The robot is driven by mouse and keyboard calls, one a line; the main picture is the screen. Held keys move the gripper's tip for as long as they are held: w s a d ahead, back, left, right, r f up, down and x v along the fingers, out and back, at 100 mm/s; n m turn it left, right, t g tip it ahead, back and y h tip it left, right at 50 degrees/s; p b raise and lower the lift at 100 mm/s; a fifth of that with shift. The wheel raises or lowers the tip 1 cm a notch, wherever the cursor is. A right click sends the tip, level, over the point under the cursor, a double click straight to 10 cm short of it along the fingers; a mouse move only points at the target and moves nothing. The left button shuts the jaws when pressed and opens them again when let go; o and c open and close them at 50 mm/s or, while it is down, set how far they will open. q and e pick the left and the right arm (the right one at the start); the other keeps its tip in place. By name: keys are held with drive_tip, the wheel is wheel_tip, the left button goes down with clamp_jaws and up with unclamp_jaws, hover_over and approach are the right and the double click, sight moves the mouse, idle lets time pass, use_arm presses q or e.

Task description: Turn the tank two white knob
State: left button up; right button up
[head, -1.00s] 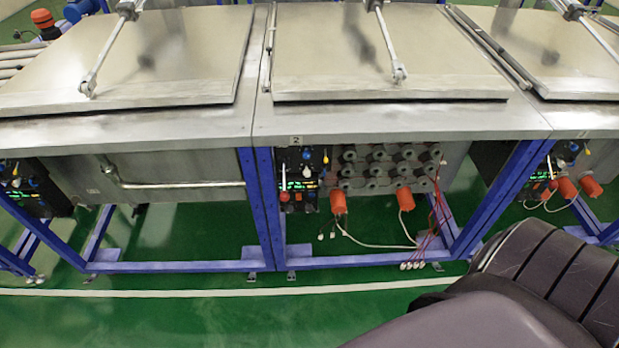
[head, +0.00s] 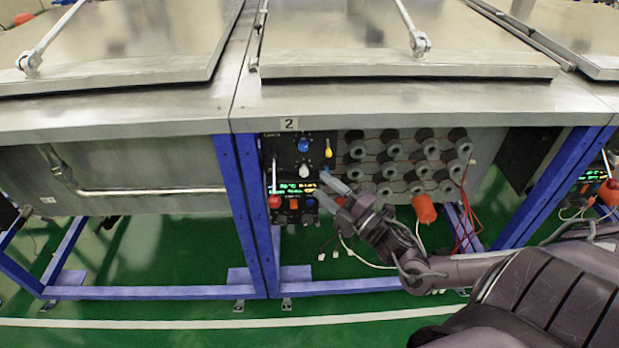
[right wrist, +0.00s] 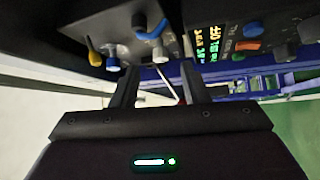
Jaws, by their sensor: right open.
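The tank two control panel (head: 284,160) is under the lid bench, below the label "2" (head: 289,124). The white knob (head: 304,171) sits on it, below a blue knob (head: 304,145) and left of a yellow lever (head: 328,152). My right gripper (head: 329,191) is open, with its fingers pointing at the panel, below and to the right of the white knob. In the right wrist view the gripper (right wrist: 157,82) has empty jaws, with a whitish knob (right wrist: 160,53) beyond them. I cannot tell the gap between the fingertips and the panel. My left gripper is not in view.
Right of the panel are several round dark fittings (head: 422,152) with thin red wires and an orange part (head: 424,208). A red-tipped lever (head: 274,200) is at the panel's left. A blue frame post (head: 245,215) stands left of it.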

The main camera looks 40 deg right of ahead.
sight(304, 172)
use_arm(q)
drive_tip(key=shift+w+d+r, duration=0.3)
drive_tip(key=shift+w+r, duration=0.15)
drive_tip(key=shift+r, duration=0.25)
use_arm(e)
drive_tip(key=x, duration=0.5)
drive_tip(key=shift+w, duration=0.35)
drive_tip(key=shift+c, duration=0.4)
clamp_jaws()
use_arm(q)
drive_tip(key=shift+b, duration=0.3)
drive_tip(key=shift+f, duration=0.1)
